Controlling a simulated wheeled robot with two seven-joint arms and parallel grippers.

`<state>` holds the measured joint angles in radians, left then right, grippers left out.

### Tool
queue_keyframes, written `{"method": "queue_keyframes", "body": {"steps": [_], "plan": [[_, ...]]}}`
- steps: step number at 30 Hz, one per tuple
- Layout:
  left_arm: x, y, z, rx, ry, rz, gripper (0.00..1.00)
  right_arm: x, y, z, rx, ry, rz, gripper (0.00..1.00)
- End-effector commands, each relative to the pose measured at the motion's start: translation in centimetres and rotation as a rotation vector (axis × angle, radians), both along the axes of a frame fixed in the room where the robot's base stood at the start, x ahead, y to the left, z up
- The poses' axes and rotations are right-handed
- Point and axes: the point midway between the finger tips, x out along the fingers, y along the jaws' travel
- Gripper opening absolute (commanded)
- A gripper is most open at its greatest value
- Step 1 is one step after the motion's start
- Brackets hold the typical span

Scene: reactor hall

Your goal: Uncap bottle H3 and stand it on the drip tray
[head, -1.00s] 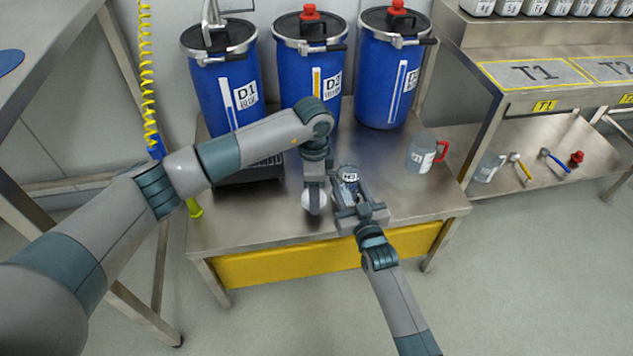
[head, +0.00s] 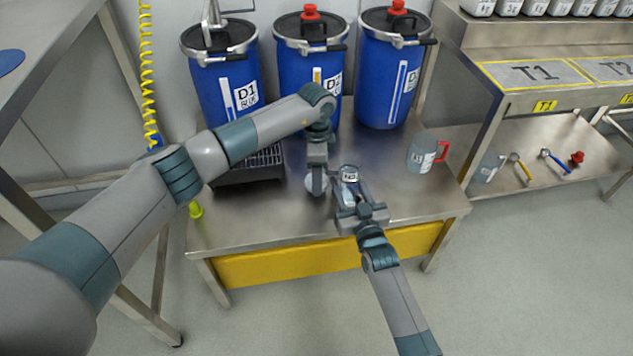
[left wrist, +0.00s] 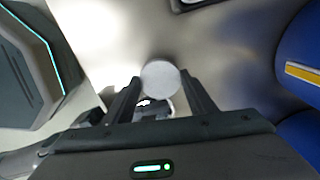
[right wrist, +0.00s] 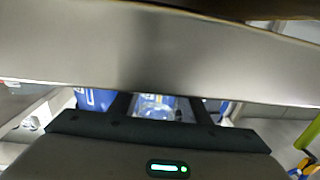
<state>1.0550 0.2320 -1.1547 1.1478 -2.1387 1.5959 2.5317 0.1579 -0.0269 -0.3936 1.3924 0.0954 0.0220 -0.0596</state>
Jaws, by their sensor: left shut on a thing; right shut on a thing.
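Bottle H3 (head: 349,175) is a small clear bottle with an H3 label, held above the steel table by my right gripper (head: 354,192), which is shut on it. The bottle also shows between the fingers in the right wrist view (right wrist: 155,105). My left gripper (head: 317,188) is shut on a round white cap (head: 309,185), just left of the bottle and apart from it in the head view. The cap is a pale disc in the left wrist view (left wrist: 160,78). The bottle's mouth is not clear. The dark, grated drip tray (head: 248,178) sits below drum D1, partly behind my left arm.
Blue drums D1 (head: 224,95), D2 (head: 300,75) and a third (head: 388,85) stand along the back. A jug with a red handle (head: 422,153) stands on the table's right. A yellow-green object (head: 196,210) is at the left edge. The table's front right is clear.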

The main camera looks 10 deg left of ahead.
Motion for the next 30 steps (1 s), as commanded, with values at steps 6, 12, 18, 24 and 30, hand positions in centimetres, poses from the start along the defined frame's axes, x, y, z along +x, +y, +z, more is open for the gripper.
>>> {"method": "queue_keyframes", "body": {"steps": [6, 12, 18, 24, 30], "plan": [[-0.1, 0.0, -2.5, 0.002, 0.002, 0.001, 0.24, 0.0, 0.0, 0.0, 0.0, 0.0, 0.0, 0.0], [0.0, 0.0, -2.7, 0.001, 0.0, 0.0, 0.24, 0.0, 0.0, 0.0, 0.0, 0.0, 0.0, 0.0], [-0.1, 0.0, -2.9, 0.001, 0.001, 0.0, 0.24, 0.0, 0.0, 0.0, 0.0, 0.0, 0.0, 0.0], [0.0, 0.0, -3.0, 0.001, 0.0, 0.0, 0.69, 0.0, 0.0, 0.0, 0.0, 0.0, 0.0, 0.0], [0.0, 0.0, -3.0, 0.001, 0.001, 0.0, 0.69, 0.0, 0.0, 0.0, 0.0, 0.0, 0.0, 0.0]]}}
